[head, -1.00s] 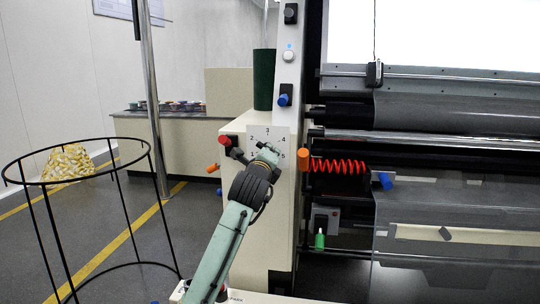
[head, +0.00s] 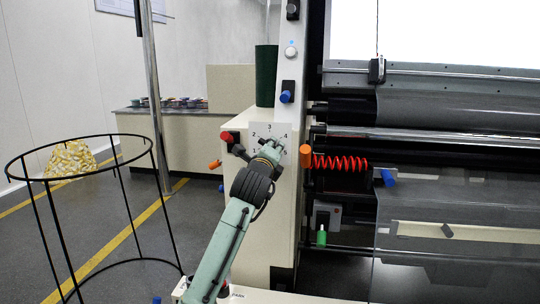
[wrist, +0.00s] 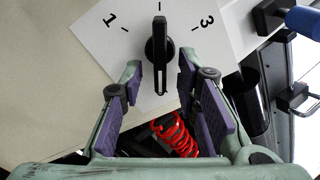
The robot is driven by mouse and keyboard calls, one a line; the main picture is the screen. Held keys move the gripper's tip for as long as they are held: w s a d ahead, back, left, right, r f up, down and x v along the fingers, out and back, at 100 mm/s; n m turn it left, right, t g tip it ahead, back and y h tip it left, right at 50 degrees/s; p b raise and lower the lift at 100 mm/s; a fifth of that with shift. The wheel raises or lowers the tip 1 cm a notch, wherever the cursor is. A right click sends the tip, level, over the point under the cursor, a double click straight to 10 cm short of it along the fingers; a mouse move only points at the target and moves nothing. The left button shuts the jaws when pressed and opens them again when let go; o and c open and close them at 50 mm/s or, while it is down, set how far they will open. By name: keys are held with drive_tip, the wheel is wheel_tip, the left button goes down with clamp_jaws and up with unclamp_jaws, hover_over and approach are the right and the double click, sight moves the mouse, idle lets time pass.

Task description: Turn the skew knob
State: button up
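A white dial plate (head: 258,129) with printed numbers is on the front of the cream cabinet. In the wrist view the plate (wrist: 105,45) carries a black bar-shaped knob (wrist: 160,40), which I take for the skew knob. Its bar stands upright in the picture, in line with a tick between the 1 and the 3. My gripper (wrist: 160,66) is open, one finger to each side of the knob's lower part, with gaps showing on both sides. In the head view my gripper (head: 271,149) is in front of the plate and hides the knob.
A red button (head: 227,137) and an orange handle (head: 215,164) are left of the plate. An orange-ended red coil (head: 340,162) and a blue handle (head: 388,178) are to the right. A black wire hoop stand (head: 78,177) stands at the left.

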drive_tip(key=s+a, duration=0.2)
drive_tip(key=s, duration=0.9)
drive_tip(key=shift+s+a, duration=0.2)
drive_tip(key=shift+s, duration=0.1)
